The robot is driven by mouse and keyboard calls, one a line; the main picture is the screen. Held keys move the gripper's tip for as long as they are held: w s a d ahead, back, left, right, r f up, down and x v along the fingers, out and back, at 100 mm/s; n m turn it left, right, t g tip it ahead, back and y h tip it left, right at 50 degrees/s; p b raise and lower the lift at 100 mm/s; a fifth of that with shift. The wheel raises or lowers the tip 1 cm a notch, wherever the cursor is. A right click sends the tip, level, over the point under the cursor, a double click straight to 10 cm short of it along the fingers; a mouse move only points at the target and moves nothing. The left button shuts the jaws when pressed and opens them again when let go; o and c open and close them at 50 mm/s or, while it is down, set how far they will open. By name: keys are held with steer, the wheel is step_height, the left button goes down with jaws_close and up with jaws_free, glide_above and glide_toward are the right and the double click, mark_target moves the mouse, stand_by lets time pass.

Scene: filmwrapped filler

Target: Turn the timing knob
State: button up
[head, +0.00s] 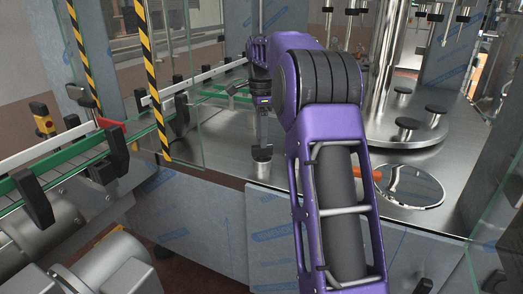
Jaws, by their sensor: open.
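My purple arm rises through the middle of the head view and bends left at the top. My gripper (263,104) hangs from its end, pointing down over the steel machine deck. It is small and dark here, and I see nothing held in it; it is open. Just below it stands a short metal post with a dark top (262,152), near the front edge of the deck. I cannot tell whether the gripper touches it. No marking shows which part is the timing knob; this post may be it. My arm hides part of the deck behind it.
A green-edged conveyor (72,170) with black guide brackets runs along the left. Yellow-black striped posts (154,80) and clear panels stand beside it. A round steel turntable (405,130) with black-topped pedestals and a shiny disc (412,186) lie right of my arm.

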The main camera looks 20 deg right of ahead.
mark_target(262, 151)
steer(key=shift+f, duration=1.8)
jaws_close()
